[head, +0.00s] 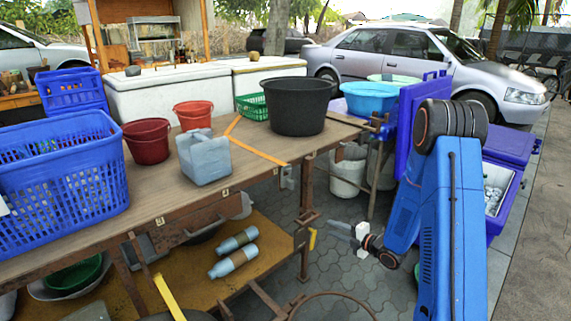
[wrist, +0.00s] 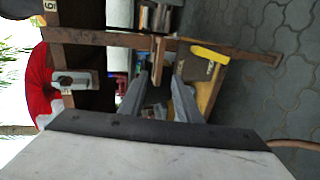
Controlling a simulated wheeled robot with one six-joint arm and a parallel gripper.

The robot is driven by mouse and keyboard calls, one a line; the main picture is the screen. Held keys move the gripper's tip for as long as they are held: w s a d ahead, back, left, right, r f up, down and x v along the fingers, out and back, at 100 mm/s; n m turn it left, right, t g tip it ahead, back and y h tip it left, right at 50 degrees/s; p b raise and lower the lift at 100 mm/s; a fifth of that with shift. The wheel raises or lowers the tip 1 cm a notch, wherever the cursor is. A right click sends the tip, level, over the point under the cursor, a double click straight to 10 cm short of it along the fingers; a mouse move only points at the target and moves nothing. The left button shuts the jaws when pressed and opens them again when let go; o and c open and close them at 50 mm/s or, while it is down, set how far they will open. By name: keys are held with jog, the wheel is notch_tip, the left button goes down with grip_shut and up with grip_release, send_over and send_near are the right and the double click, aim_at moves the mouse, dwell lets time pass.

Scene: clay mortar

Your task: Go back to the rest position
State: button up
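My gripper (head: 340,229) is at the end of my blue arm, right of the wooden table and below its top in the head view. Its fingers point left toward the table's end. In the wrist view my gripper's two grey fingers (wrist: 160,80) stand apart with nothing held between them. Beyond them are the table's brown frame and lower shelf.
The wooden table (head: 262,152) carries a blue basket (head: 60,185), red buckets, a grey jug (head: 204,158) and a black tub (head: 298,105). Grey bottles (head: 234,262) lie on its lower shelf. A white bucket (head: 348,172) and blue cooler (head: 505,150) stand behind my arm.

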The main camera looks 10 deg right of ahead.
jog(key=s+d+r+m+g+h, duration=0.1)
jog(key=s+d+r+m+h, duration=0.2)
jog(key=r, duration=0.4)
jog(key=s+d+r+m+g+h, duration=0.1)
jog(key=s+r+m+h, duration=0.2)
jog(key=s+r+m, duration=0.3)
jog(key=s+d+r+m+h, duration=0.2)
jog(key=s+r+m+h, duration=0.15)
jog(key=r, duration=0.45)
jog(key=s+a+r+m+g, duration=0.1)
jog(key=s+m, duration=0.3)
jog(key=s, duration=0.7)
jog(key=s+a+r+m+g, duration=0.2)
jog(key=s+a+m+g, duration=0.1)
jog(key=s, duration=0.8)
jog(key=s+a+r+m+g, duration=0.1)
jog(key=s+m, duration=0.4)
jog(key=s, duration=0.5)
jog(key=shift+s+a+r+g+y, duration=0.4)
jog(key=shift+a+r, duration=0.1)
jog(key=shift+a, duration=0.45)
jog(key=shift+a+m, duration=0.1)
jog(key=shift+m, duration=0.15)
